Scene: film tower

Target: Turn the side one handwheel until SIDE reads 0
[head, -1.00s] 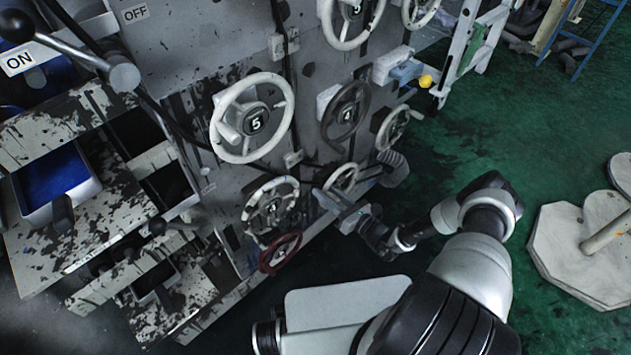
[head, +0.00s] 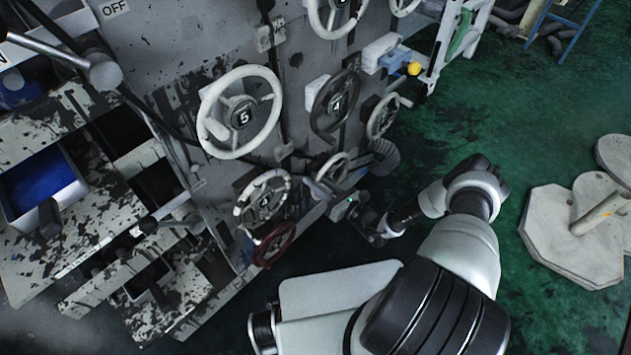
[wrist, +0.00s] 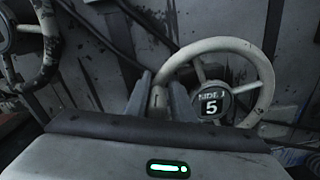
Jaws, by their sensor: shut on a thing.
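The side one handwheel (wrist: 250,49) is a cream, spoked wheel in the wrist view. Its dark hub carries a partly readable side label over a counter (wrist: 211,107) reading 5. My gripper (wrist: 160,88) is shut on the left part of the rim, one finger on each side. In the head view the wheel that my gripper (head: 327,190) reaches appears as a small cream wheel (head: 333,167) low on the machine's right side. My gripper is at its lower edge there, and the grip is too small to make out.
A worn cream and dark handwheel (head: 262,198) and a dark red one (head: 273,244) stand left of my gripper. Larger wheels reading 5 (head: 240,112) and 4 (head: 334,101) are above. Green floor (head: 440,125) is open to the right, before a pale octagonal base (head: 565,235).

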